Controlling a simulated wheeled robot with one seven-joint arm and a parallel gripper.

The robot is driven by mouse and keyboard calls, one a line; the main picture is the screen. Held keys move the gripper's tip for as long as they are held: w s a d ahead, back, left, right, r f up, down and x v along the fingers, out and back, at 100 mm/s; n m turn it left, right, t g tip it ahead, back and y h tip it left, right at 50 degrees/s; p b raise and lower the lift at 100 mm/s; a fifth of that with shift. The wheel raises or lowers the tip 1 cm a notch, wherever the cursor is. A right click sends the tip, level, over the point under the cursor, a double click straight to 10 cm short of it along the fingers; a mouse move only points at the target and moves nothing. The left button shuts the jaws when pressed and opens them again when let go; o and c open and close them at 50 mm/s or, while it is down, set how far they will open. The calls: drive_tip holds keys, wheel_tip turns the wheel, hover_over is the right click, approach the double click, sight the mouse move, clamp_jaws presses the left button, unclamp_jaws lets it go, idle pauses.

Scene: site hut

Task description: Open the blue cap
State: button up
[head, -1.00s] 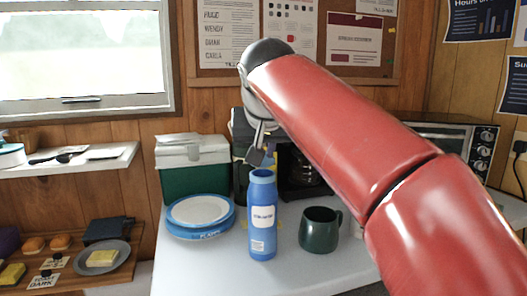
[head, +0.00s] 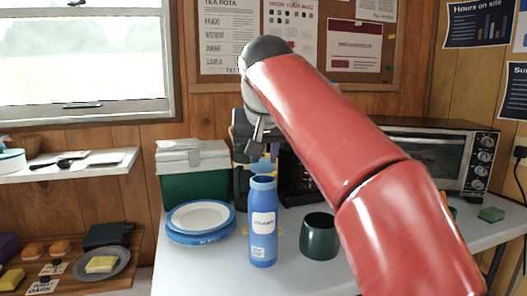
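A blue bottle (head: 263,228) with a white label stands upright on the white counter in the head view. The top of the bottle (head: 263,182) is a lighter blue, and I cannot clearly tell the cap from the neck. My gripper (head: 257,148) hangs just above the bottle, seemingly apart from it. A small blue patch (head: 262,166) shows between the gripper and the bottle top; I cannot tell whether it is held or lies behind. The fingers are small and partly hidden, so their opening is unclear.
Blue-rimmed plates (head: 200,217) stand left of the bottle, before a green and white cool box (head: 193,178). A dark green mug (head: 319,238) stands close on the right. A toaster oven (head: 440,157) is at the back right. A green sponge (head: 491,214) lies by the right edge.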

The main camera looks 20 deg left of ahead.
drive_tip(key=shift+o, duration=0.9)
drive_tip(key=shift+r, duration=0.1)
drive_tip(key=v, duration=0.7)
drive_tip(key=shift+s+r, duration=0.25)
drive_tip(key=shift+r, duration=0.05)
drive_tip(key=shift+d, duration=0.1)
